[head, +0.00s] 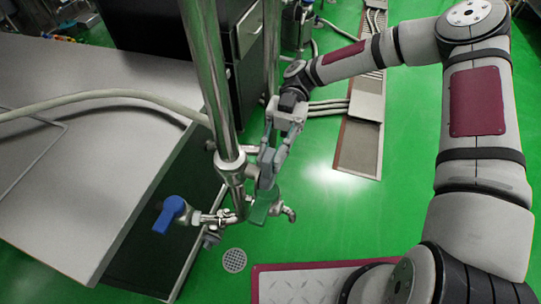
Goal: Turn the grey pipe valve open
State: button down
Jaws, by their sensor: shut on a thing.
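The grey pipe valve's handle (262,211) is a flat grey-green lever beside the lower part of a shiny steel standpipe. My gripper (266,181) reaches down from the far side of the pipe and is shut on this handle. The fingers and the pipe partly hide the handle's upper end, and the exact contact is hard to see. The handle's angle to the pipe cannot be told well from this view.
A blue valve handle (173,214) sits on a side branch left of the standpipe (211,75). A grey table (75,170) fills the left, with a hose (100,95) across it. A floor drain (234,260) lies below. Green floor (320,215) is clear right of the pipe.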

jog(key=shift+w+d+f+g, duration=0.1)
jog(key=shift+w+g, duration=0.1)
jog(key=shift+g, duration=0.2)
jog(key=c, duration=1.5)
grip_release()
jog(key=v, duration=1.2)
